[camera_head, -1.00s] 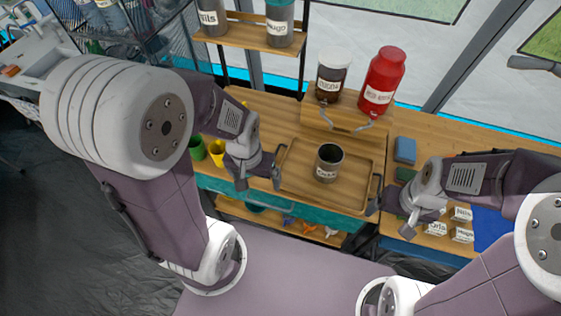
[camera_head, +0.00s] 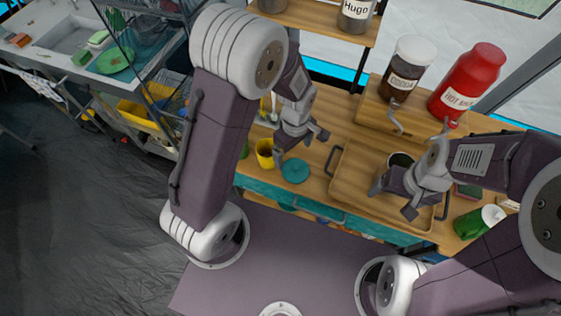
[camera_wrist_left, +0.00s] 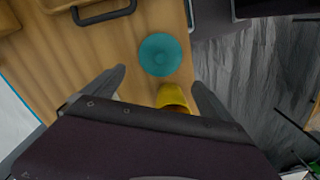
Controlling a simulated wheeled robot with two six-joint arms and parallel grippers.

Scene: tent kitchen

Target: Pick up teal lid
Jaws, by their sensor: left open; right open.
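The teal lid (camera_head: 295,171) lies flat on the wooden counter, left of the wooden tray. In the left wrist view the round teal lid (camera_wrist_left: 160,54) shows with a small knob at its middle, near the counter edge. My left gripper (camera_head: 301,147) is open and above the counter, close to the lid. In the wrist view its fingers (camera_wrist_left: 158,84) are spread, with the lid beyond the tips and between their lines. My right gripper (camera_head: 390,200) is open over the wooden tray (camera_head: 352,176), in front of a dark-rimmed canister (camera_head: 401,160) that it partly hides.
A yellow cup (camera_head: 265,153) stands beside the lid; in the wrist view the yellow cup (camera_wrist_left: 172,97) lies between the left fingers. A cocoa jar (camera_head: 408,70) and a red bottle (camera_head: 467,83) stand on a riser behind the tray. A green can (camera_head: 478,222) lies at the right.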

